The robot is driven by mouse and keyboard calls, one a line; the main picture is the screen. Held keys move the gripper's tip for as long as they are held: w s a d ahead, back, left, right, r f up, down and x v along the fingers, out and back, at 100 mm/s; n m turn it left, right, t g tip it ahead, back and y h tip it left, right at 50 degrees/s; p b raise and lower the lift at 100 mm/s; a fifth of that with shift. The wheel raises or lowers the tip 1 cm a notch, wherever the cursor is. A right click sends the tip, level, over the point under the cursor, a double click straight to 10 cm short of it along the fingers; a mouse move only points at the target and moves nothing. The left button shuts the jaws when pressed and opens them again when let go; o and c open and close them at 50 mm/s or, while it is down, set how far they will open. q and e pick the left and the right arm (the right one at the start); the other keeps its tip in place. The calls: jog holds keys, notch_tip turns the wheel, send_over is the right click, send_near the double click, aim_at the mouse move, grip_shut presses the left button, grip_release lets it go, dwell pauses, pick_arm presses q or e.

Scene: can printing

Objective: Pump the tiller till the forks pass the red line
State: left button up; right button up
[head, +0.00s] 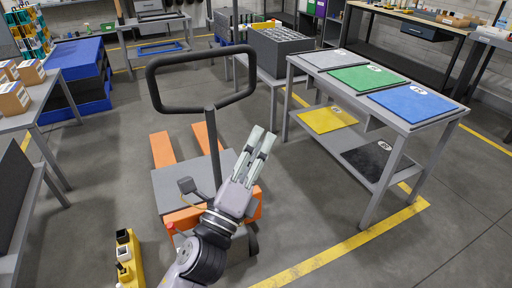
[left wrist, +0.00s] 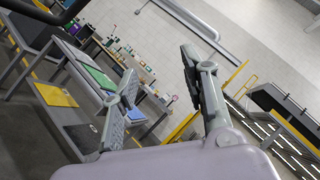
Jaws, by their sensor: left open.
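An orange pallet jack (head: 188,218) stands on the grey floor in the head view. Its tiller (head: 213,150) rises upright to a black loop handle (head: 205,108). Two orange forks (head: 164,150) extend away from me, low near the floor. My left gripper (head: 262,140) is open and empty, pointing up, just right of the tiller shaft and below the loop's right end. I see no contact with the handle. In the left wrist view the fingers (left wrist: 165,90) are apart, and a dark bar, probably the handle (left wrist: 68,12), crosses the upper left corner. No red line is visible. My right gripper is not in view.
A table with grey, green and blue mats (head: 366,79) stands at the right, with yellow and black mats on its lower shelf. A grey table (head: 45,105) with boxes stands at the left. A yellow holder (head: 130,262) is at lower left. Floor is clear at lower right.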

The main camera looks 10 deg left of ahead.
pick_arm(q)
jog(key=v, duration=1.2)
dwell(0.6)
